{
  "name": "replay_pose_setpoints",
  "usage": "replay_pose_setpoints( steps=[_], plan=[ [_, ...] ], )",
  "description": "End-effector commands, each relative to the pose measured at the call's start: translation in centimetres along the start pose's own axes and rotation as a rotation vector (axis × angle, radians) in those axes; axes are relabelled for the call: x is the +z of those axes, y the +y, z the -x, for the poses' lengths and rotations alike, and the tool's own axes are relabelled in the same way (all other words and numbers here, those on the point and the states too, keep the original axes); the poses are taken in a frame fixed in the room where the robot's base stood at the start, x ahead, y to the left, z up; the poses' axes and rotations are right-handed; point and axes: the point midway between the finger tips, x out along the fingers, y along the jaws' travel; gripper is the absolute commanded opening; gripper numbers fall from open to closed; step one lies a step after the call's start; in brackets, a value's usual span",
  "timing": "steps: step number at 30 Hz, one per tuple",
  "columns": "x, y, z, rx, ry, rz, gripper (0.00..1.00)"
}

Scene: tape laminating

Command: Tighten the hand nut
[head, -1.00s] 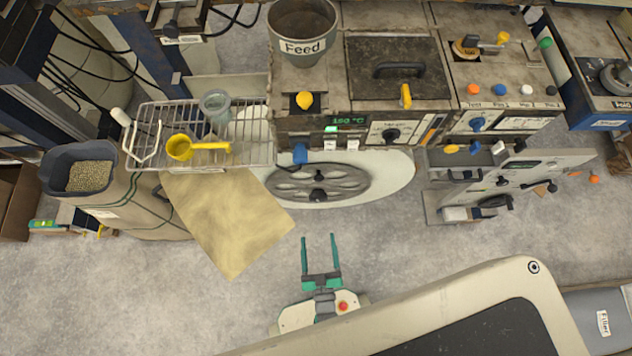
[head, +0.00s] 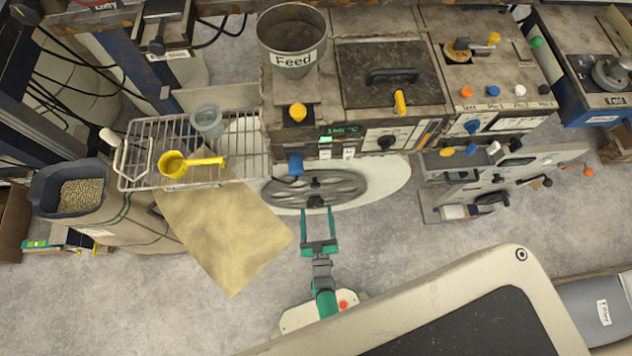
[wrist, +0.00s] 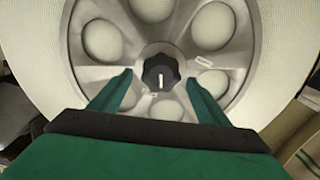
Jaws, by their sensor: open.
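The hand nut (wrist: 161,72) is a black lobed knob with a white line on it, at the hub of a grey metal reel disc with round holes (wrist: 210,27). In the head view the nut (head: 316,201) shows small at the front of the reel (head: 345,188), under the machine. My gripper (head: 318,210) has green fingers and is open. In the wrist view its fingertips (wrist: 160,82) are to the left and right of the nut, with gaps on both sides. I cannot tell whether the tips are level with the nut in depth. Nothing is held.
The machine with the Feed hopper (head: 292,40) stands above the reel. A blue knob (head: 295,165) hangs just above it. A wire rack (head: 140,180) with a yellow scoop (head: 190,164) and a tan sheet (head: 225,225) are to the left.

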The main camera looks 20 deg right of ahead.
Motion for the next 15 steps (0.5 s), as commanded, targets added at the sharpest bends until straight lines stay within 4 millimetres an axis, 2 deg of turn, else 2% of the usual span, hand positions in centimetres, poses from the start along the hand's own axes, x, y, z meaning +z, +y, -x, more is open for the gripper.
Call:
replay_pose_setpoints(
  steps=[6,15],
  plan=[
    [0.0,-0.1,-1.7,-0.002,-0.001,0.000,0.70],
    [0.0,0.0,-1.9,0.000,-0.001,0.000,0.70]
  ],
)
